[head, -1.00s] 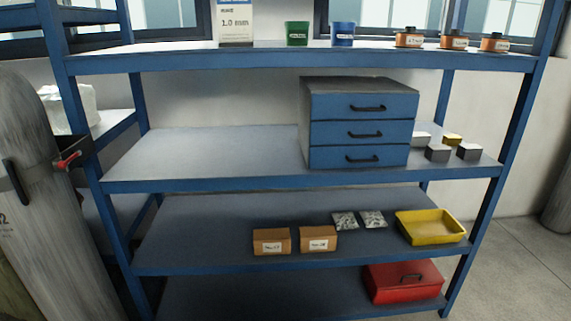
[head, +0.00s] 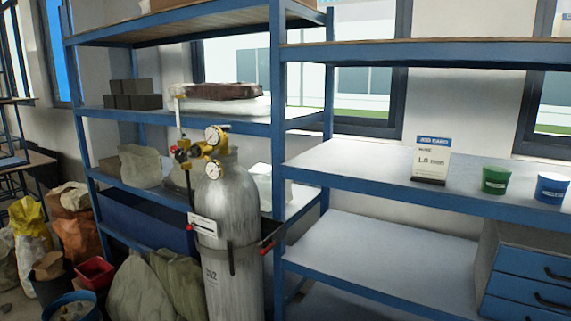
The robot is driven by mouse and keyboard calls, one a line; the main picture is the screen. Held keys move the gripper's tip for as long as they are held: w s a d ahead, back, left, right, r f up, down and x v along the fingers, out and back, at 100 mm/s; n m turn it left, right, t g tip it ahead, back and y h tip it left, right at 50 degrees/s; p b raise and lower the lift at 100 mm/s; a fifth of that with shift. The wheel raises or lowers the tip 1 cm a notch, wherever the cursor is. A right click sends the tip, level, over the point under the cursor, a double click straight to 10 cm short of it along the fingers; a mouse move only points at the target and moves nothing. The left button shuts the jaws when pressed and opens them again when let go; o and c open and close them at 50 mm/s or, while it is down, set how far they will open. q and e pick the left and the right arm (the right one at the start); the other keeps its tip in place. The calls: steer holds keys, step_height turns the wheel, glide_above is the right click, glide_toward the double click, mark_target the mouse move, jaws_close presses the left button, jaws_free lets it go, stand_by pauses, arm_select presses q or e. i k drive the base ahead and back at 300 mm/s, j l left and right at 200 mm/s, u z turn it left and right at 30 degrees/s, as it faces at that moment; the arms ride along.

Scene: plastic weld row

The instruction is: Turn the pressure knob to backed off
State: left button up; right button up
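A grey gas cylinder (head: 230,240) stands upright in front of the shelving, left of the picture's middle. A brass regulator (head: 203,150) with two round white gauges (head: 214,152) sits on its top. A small red part (head: 180,155) shows at the regulator's left side; I cannot tell whether this is the pressure knob or how it is set. A white tag (head: 203,225) hangs on the cylinder's front. Neither of my grippers is in view.
Blue shelving (head: 430,195) on the right holds a job card (head: 431,160), a green cup (head: 495,180), a blue cup (head: 551,188) and a blue drawer unit (head: 530,285). Sacks (head: 140,288) and buckets (head: 72,307) crowd the floor left of the cylinder.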

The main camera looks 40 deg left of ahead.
mark_target(181, 155)
steer(key=u, duration=1.7)
